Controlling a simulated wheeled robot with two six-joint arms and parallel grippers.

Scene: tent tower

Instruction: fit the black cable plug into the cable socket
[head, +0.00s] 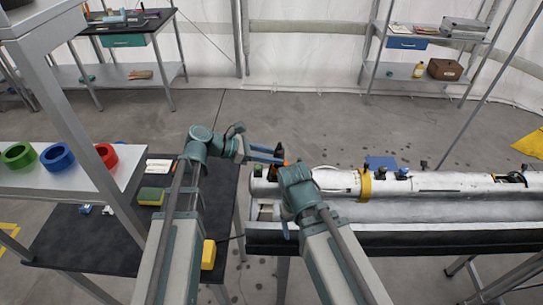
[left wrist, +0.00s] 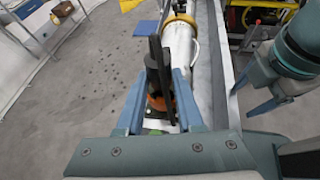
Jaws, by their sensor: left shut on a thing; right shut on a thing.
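My left gripper (head: 277,155) is shut on the black cable plug (head: 279,151), a dark upright piece with an orange band. In the left wrist view, the plug (left wrist: 159,80) stands between the blue fingers of the left gripper (left wrist: 158,112), over the near end of the white tube (left wrist: 180,50). A small green patch shows beneath it. I cannot make out the cable socket or whether the plug touches it. My right gripper (head: 288,228) is lower, by the trough's near left end. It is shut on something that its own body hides.
The long white tube (head: 430,184) lies along a metal trough (head: 400,237) and carries a yellow ring (head: 365,184) and several small fittings. A dark table (head: 100,240) at left holds a yellow block (head: 208,254). Several coloured rings sit on a shelf above it. Open floor lies behind.

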